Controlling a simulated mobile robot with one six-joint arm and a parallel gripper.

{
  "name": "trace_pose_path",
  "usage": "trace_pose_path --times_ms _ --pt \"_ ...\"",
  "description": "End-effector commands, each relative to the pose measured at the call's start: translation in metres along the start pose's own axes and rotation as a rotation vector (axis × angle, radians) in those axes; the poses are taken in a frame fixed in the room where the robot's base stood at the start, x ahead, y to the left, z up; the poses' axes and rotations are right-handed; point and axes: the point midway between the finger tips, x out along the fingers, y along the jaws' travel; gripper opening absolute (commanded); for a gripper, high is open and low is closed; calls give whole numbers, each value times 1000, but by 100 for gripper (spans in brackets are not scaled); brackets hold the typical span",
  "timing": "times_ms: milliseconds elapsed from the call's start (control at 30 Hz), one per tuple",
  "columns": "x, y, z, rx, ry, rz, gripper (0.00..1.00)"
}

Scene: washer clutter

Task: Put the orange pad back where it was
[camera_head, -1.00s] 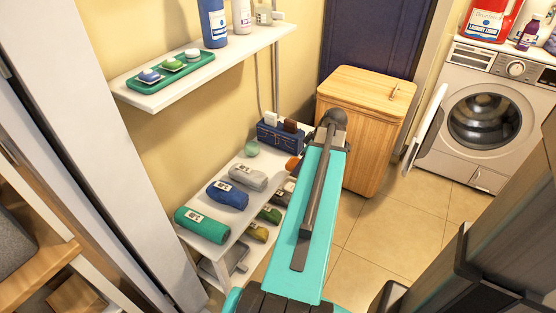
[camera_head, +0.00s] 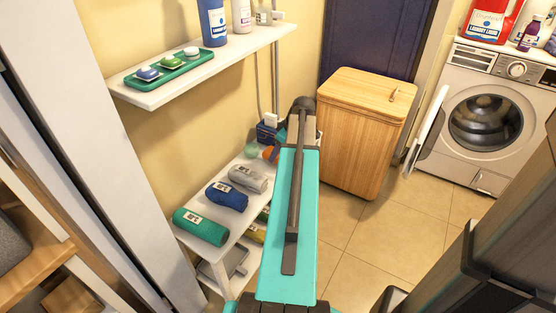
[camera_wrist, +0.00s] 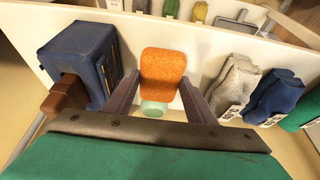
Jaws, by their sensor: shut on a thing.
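The orange pad (camera_wrist: 162,72) is between the two fingers of my gripper (camera_wrist: 160,84) in the wrist view, and the gripper is shut on it. A small part of the orange pad (camera_head: 269,153) also shows left of my arm in the head view, above or at the far end of the white shelf table (camera_head: 236,236). I cannot tell whether it touches the surface. A pale green round object (camera_wrist: 153,109) is just beyond it. My arm hides the gripper in the head view.
A dark blue box (camera_wrist: 80,58) with a brown item stands left of the gripper in the wrist view. Grey (camera_head: 248,178), blue (camera_head: 226,196) and green (camera_head: 200,227) rolled cloths lie along the table. The wooden hamper (camera_head: 365,130) stands to the right.

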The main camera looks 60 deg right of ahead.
Motion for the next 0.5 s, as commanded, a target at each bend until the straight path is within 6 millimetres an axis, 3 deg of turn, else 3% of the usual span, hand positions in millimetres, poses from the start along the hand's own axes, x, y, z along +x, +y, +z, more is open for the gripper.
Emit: trace_pose_path --times_ms 167,500 --pt "2 0 1 1 0 0 32" --pt "31 0 14 2 0 0 32"
